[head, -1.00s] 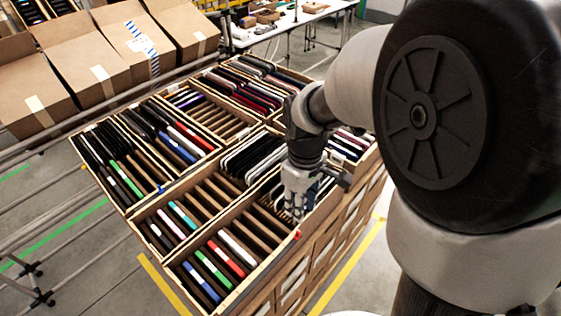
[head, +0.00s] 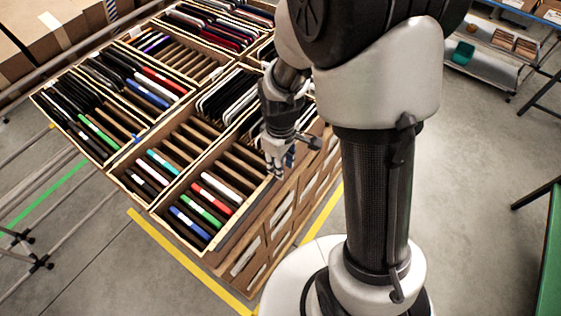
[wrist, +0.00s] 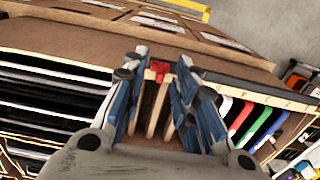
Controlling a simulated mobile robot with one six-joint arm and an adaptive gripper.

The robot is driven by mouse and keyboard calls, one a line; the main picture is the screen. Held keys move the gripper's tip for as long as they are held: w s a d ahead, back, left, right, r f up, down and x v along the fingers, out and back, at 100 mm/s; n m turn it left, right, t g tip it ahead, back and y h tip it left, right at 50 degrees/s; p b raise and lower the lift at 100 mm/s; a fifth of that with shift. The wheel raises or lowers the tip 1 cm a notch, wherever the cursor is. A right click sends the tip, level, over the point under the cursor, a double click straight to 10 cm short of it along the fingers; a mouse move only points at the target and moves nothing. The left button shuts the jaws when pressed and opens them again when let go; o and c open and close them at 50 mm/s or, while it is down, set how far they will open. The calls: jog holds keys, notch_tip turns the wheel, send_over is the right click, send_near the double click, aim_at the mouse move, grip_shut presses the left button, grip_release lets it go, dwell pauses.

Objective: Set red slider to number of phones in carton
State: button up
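My gripper (head: 276,172) hangs fingers-down at the right edge of the tilted cartons. It also shows in the wrist view (wrist: 161,66), where its blue-grey fingers stand apart, one on each side of a small red slider (wrist: 160,73). I cannot tell whether they touch it. In the head view the slider is not clearly visible. The front carton (head: 226,246) holds a row of several phones (head: 207,203) with white, red, green and blue colours among them, at its lower end. Wooden dividers with empty slots (head: 240,163) fill its upper end. Some of these phones (wrist: 240,120) show at right in the wrist view.
More tilted cartons with dark and coloured phones (head: 97,135) stand behind and to the left. Cardboard boxes (head: 60,35) and a metal rail stand at upper left. My base and arm column fill the right middle. Grey floor with yellow lines (head: 180,255) is open around the rack.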

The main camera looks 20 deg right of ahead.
grip_shut()
dwell(0.6)
